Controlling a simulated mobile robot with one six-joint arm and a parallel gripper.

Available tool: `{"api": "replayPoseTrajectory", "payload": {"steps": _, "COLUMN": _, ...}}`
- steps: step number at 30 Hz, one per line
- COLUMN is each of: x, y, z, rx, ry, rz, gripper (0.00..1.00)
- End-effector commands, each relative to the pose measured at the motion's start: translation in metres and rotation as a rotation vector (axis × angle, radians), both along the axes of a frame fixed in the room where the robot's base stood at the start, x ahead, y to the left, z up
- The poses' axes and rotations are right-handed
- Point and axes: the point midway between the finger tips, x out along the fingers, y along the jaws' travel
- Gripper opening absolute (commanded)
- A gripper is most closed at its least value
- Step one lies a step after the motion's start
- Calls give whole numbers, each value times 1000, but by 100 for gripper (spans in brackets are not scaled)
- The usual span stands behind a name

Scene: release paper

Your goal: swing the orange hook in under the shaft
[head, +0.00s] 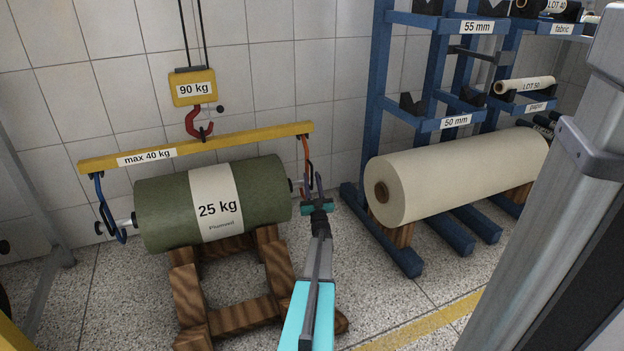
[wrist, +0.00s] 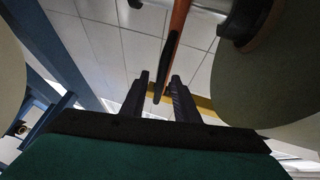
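The orange hook (head: 306,151) hangs from the right end of the yellow beam (head: 240,137), marked "max 40 kg". It hangs beside the right end of the shaft (head: 295,184) of the green 25 kg roll (head: 260,190). In the wrist view the orange hook (wrist: 179,22) comes down from the top, left of the grey shaft (wrist: 238,22); its dark lower part reaches between my fingertips. My gripper (wrist: 160,80) is open, with gaps beside the hook. In the head view my gripper (head: 314,184) is at the hook's lower end, which is partly hidden.
A blue hook (head: 105,210) hangs at the shaft's left end. The roll rests on a wooden cradle (head: 188,290). The red crane hook (head: 200,123) holds the beam. A cream roll (head: 460,175) and a blue rack (head: 379,80) stand to the right. Floor shows between cradle and rack.

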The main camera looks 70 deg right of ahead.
Motion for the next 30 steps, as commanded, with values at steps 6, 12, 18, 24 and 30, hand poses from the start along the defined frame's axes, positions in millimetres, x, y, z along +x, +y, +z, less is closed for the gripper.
{"api": "replayPoseTrajectory", "payload": {"steps": 6, "x": -11, "y": 18, "z": -9, "rx": 2, "ry": 1, "rz": 0, "gripper": 28}}
{"api": "replayPoseTrajectory", "payload": {"steps": 12, "x": -25, "y": 37, "z": -24, "rx": 2, "ry": 1, "rz": -1, "gripper": 28}}
{"api": "replayPoseTrajectory", "payload": {"steps": 18, "x": -38, "y": 57, "z": -38, "rx": 1, "ry": 0, "rz": -2, "gripper": 28}}
{"api": "replayPoseTrajectory", "payload": {"steps": 24, "x": -51, "y": 75, "z": -52, "rx": 2, "ry": 0, "rz": -2, "gripper": 28}}
{"api": "replayPoseTrajectory", "payload": {"steps": 30, "x": -60, "y": 88, "z": -63, "rx": 1, "ry": 0, "rz": -2, "gripper": 28}}
